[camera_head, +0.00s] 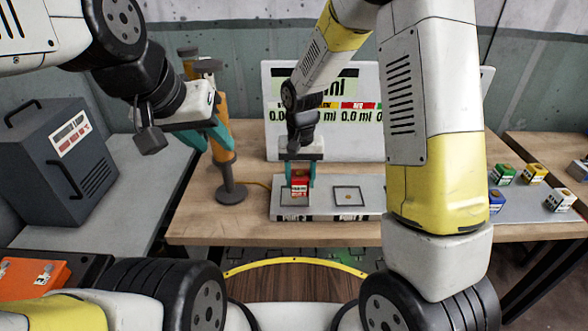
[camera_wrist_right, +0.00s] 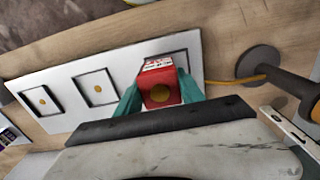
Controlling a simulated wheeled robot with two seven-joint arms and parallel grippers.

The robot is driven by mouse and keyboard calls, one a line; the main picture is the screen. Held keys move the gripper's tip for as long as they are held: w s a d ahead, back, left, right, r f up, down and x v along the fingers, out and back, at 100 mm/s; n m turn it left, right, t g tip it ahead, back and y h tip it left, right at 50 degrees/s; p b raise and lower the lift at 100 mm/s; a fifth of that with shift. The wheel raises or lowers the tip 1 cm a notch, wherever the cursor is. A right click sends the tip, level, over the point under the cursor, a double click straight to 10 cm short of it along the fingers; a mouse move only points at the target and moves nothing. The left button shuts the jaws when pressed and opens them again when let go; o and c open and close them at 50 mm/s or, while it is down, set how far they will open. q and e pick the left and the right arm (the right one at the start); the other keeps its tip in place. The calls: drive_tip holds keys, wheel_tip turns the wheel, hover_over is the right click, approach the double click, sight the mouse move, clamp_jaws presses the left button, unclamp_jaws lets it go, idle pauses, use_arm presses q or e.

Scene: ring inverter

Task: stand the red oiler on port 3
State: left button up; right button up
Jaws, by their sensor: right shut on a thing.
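The red oiler (camera_head: 300,187) is a small red block with a white label, held upright between the teal fingers of my right gripper (camera_head: 298,174). In the right wrist view, the red oiler (camera_wrist_right: 160,88) has a gold disc on top. It is at the end square of the white port strip (camera_head: 322,211); I cannot tell whether it touches the surface. Two other squares on the strip (camera_wrist_right: 62,122) are empty. My left gripper (camera_head: 212,132) is up at the left, near the orange post; its finger gap is unclear.
An orange post on a dark round base (camera_head: 231,194) stands left of the strip. A display panel (camera_head: 271,120) stands behind. Green (camera_head: 503,174), yellow (camera_head: 536,173), blue (camera_head: 496,202) and white (camera_head: 559,199) blocks are at the right. My right arm hides part of the table.

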sight(294, 185)
drive_tip(key=shift+w+a+f, duration=0.1)
drive_tip(key=shift+w+a, duration=0.65)
drive_tip(key=shift+w, duration=0.05)
drive_tip(key=shift+w+f, duration=0.1)
drive_tip(key=shift+f, duration=1.65)
drive_tip(key=shift+f, duration=0.1)
drive_tip(key=o, duration=1.5)
drive_tip(key=shift+c, duration=0.2)
